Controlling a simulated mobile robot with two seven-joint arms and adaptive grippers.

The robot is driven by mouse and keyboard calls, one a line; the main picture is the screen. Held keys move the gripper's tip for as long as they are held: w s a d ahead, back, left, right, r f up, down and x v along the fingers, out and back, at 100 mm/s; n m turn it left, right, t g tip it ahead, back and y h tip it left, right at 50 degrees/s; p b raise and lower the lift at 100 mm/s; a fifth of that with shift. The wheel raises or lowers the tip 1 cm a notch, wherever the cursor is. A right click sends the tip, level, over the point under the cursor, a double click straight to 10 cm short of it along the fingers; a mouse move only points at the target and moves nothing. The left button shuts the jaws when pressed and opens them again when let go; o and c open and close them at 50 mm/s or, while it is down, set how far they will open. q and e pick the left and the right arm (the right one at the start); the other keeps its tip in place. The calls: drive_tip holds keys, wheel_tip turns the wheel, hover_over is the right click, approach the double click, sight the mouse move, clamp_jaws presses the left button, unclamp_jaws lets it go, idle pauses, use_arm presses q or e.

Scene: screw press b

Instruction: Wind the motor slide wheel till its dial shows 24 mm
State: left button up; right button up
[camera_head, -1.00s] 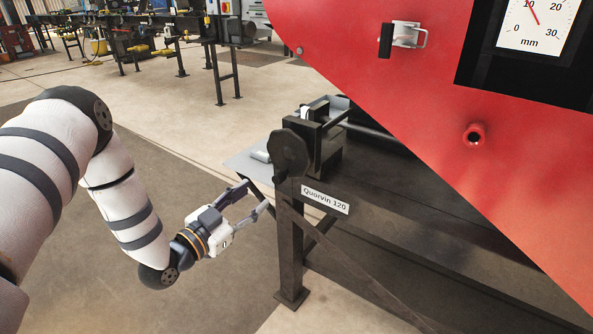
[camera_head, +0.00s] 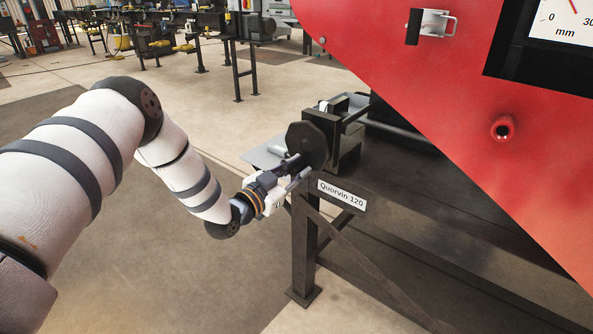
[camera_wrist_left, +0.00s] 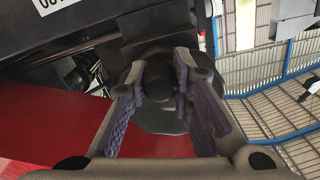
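The slide wheel (camera_head: 307,146), a dark, many-sided disc, sits on the end of the motor slide above the label "Quorvin 120". My left gripper (camera_head: 309,163) is at the wheel's lower front. In the left wrist view, its two purple-padded fingers (camera_wrist_left: 160,68) stand on either side of a dark round knob (camera_wrist_left: 158,85) in front of the wheel (camera_wrist_left: 160,118). Whether both pads press on the knob cannot be told. The dial (camera_head: 567,22) is at the top right, cut by the picture edge; 0, 30, "mm" and part of a red needle show. My right gripper is out of view.
A large red guard panel (camera_head: 450,95) with a latch (camera_head: 430,23) fills the upper right. A dark frame with a leg (camera_head: 304,250) stands under the slide. Benches (camera_head: 200,25) stand far behind.

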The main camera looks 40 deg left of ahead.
sight(316, 139)
use_arm(q)
drive_tip(key=shift+d+n, duration=0.1)
drive_tip(key=shift+n, duration=0.2)
clamp_jaws()
